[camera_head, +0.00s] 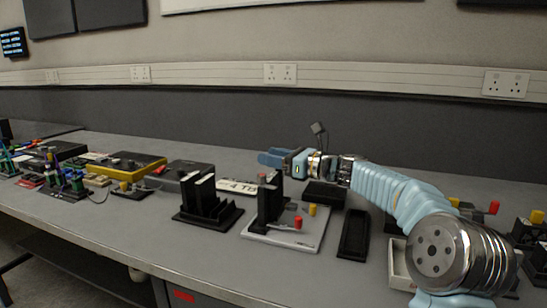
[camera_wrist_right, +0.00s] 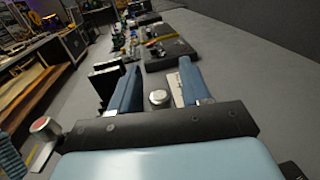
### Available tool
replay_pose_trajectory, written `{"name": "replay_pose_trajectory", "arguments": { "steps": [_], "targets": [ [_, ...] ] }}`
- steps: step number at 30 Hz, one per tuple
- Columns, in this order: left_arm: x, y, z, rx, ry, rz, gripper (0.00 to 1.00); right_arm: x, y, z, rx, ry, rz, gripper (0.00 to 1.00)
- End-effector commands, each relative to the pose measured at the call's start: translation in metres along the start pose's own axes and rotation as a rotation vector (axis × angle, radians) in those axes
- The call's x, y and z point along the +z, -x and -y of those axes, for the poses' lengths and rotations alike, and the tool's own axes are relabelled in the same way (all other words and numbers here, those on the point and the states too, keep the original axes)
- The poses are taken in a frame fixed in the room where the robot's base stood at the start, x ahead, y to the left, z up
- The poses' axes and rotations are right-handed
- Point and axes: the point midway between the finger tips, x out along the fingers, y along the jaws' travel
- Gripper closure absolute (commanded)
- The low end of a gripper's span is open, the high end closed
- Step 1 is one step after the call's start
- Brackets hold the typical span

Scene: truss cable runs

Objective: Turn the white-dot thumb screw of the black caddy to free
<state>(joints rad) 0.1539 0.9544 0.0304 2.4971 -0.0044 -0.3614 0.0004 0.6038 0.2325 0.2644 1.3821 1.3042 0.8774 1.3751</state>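A black slotted caddy (camera_head: 208,207) with upright walls stands on the grey table, left of the middle in the head view. A second black upright holder (camera_head: 270,207) stands on a white plate to its right. I cannot make out a white dot on any screw, nor tell which holder bears it. My right gripper (camera_head: 271,158) points left above the table, behind the second holder. In the right wrist view its blue fingers (camera_wrist_right: 158,92) are apart. A silver round knob (camera_wrist_right: 158,98) shows between them, without visible contact. Black upright blocks (camera_wrist_right: 107,80) stand beside the left finger. My left gripper is out of view.
The white plate (camera_head: 262,236) carries a red knob (camera_head: 298,222) and a yellow knob (camera_head: 312,210). A black tray (camera_head: 354,235) lies right of it. A label reading "4 TB" (camera_head: 238,187) lies behind. Grey and yellow boxes (camera_head: 130,165) crowd the left. The table's front strip is clear.

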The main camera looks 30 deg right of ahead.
Motion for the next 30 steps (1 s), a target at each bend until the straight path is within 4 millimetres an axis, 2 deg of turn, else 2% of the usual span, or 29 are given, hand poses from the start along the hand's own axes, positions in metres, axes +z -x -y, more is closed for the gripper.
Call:
{"name": "replay_pose_trajectory", "arguments": {
  "steps": [1,9,14,21,30],
  "targets": [
    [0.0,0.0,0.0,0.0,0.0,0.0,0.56,0.0,0.0,0.0,0.0,0.0,0.0,0.6],
    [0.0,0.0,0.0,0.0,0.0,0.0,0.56,0.0,0.0,0.0,0.0,0.0,0.0,1.0],
    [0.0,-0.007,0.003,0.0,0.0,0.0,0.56,-0.003,0.0,-0.001,-0.027,0.002,0.0,1.0],
    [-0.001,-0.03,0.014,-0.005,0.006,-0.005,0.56,-0.004,0.0,0.002,-0.214,0.002,0.001,1.0],
    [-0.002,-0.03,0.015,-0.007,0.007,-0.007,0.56,0.0,0.001,0.005,-0.263,0.0,-0.001,1.0]
  ]
}}
